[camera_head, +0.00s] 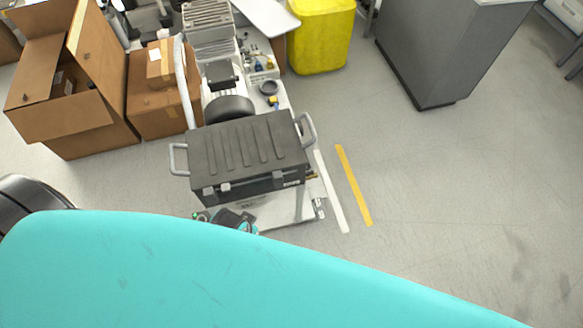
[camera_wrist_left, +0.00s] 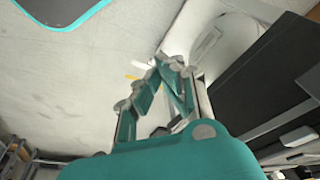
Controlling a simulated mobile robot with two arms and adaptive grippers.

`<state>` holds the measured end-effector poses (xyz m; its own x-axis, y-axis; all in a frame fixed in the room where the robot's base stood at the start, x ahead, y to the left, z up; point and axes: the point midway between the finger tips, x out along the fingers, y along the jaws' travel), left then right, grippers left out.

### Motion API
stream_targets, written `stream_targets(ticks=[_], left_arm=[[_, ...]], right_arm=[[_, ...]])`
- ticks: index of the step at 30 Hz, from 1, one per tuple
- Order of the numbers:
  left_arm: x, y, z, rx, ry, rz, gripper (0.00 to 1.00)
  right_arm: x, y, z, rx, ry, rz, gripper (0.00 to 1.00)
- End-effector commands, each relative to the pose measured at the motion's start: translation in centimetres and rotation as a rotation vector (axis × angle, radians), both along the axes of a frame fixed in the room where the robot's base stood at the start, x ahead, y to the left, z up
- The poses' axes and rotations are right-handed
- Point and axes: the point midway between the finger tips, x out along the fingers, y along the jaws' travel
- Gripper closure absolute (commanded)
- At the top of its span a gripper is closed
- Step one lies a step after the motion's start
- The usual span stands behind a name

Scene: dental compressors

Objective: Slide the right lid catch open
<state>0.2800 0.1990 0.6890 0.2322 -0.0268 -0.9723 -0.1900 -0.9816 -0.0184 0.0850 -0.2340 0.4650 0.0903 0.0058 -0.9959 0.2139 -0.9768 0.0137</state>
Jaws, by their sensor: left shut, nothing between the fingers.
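The dark ribbed lid (camera_head: 248,143) tops a black case with a metal handle at each side. On its front face are a left catch (camera_head: 209,190) and, near the right corner, a small light fitting (camera_head: 291,183) that looks like the right lid catch. My left gripper (camera_head: 236,220) is low in front of the case, partly hidden by a large teal shape. In the left wrist view its fingers (camera_wrist_left: 172,62) are shut and empty, apart from the dark case (camera_wrist_left: 262,85) at right. Which catch shows there I cannot tell. My right gripper is not in view.
The case sits on a white wheeled unit with compressor parts (camera_head: 228,108) behind. Cardboard boxes (camera_head: 155,108) stand at left, a yellow bin (camera_head: 320,38) behind, and a grey cabinet (camera_head: 440,50) at back right. Floor to the right is clear, with white and yellow strips (camera_head: 353,185).

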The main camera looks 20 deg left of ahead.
Motion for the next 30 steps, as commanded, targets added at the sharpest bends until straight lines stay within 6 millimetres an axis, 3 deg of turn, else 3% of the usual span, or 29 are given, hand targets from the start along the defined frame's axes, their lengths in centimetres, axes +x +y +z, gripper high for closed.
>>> stream_targets(ticks=[1,7,10,12,16,21,26,30], left_arm=[[0.8,-0.2,2.2,-0.005,-0.018,-0.006,1.0],[3.5,-1.9,10.0,-0.042,-0.077,-0.068,1.0],[5.7,-4.2,14.8,-0.083,-0.132,-0.17,1.0],[6.8,-5.9,16.7,-0.109,-0.152,-0.255,1.0],[8.7,-8.4,18.7,-0.138,-0.177,-0.406,1.0],[11.3,-10.3,19.7,-0.143,-0.176,-0.595,1.0],[14.1,-9.8,19.7,-0.118,-0.141,-0.723,1.0],[16.1,-8.2,19.6,-0.09,-0.107,-0.769,1.0]], right_arm=[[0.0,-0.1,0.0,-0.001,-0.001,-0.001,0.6],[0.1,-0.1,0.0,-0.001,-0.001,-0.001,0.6],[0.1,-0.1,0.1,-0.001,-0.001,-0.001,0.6],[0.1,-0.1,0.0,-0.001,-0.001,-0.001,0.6],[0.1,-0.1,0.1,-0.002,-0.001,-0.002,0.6],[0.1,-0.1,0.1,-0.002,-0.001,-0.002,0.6],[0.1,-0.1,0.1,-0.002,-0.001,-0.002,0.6],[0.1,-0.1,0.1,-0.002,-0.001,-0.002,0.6]])
